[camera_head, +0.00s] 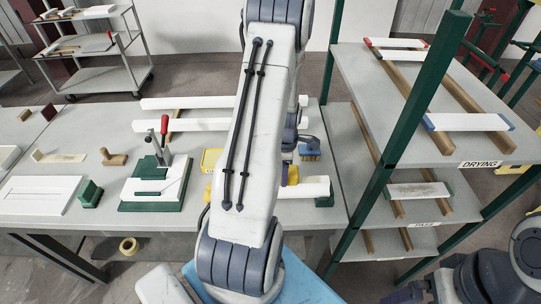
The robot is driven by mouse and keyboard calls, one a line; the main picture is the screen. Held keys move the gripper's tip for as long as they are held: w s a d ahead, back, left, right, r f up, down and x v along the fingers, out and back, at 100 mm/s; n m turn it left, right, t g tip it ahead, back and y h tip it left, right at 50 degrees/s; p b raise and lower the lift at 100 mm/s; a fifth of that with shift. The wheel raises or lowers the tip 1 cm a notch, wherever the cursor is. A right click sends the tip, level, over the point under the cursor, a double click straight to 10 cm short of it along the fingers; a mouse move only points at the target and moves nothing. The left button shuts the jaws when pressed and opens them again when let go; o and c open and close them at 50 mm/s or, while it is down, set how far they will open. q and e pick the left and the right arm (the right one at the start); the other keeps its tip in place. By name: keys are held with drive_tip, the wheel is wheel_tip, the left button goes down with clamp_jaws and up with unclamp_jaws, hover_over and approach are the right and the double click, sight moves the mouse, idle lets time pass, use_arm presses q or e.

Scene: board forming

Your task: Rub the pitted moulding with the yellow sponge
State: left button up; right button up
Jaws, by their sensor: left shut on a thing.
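My left arm crosses the middle of the view and hides much of the bench behind it. My left gripper (288,168) is partly covered by the arm, low over the bench. It is shut on a small yellow thing, which looks like the yellow sponge (293,175). A white moulding (316,187) with a green end lies on the bench right beside it; its left part is hidden, and I cannot make out pits on it. My right arm shows at the lower right corner; its gripper is not in view.
A green clamp fixture (152,205) with a red handle, a yellow container (211,159) and a blue brush (310,153) are on the bench. White mouldings (190,103) lie behind. A green-posted rack (405,110) stands right, holding a grey-speckled moulding (418,190).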

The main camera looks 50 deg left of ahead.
use_arm(q)
drive_tip(key=shift+s+a, duration=0.55)
drive_tip(key=r+p, duration=0.2)
drive_tip(key=r, duration=0.1)
drive_tip(key=r+p, duration=0.1)
drive_tip(key=shift+s+a+r, duration=0.2)
drive_tip(key=shift+s+r, duration=0.05)
drive_tip(key=shift+s, duration=0.05)
drive_tip(key=shift+r+p, duration=1.6)
drive_tip(key=shift+r, duration=0.25)
use_arm(e)
wheel_tip(320, 180, up, 6)
drive_tip(key=s, duration=0.1)
drive_tip(key=shift+s+a, duration=0.1)
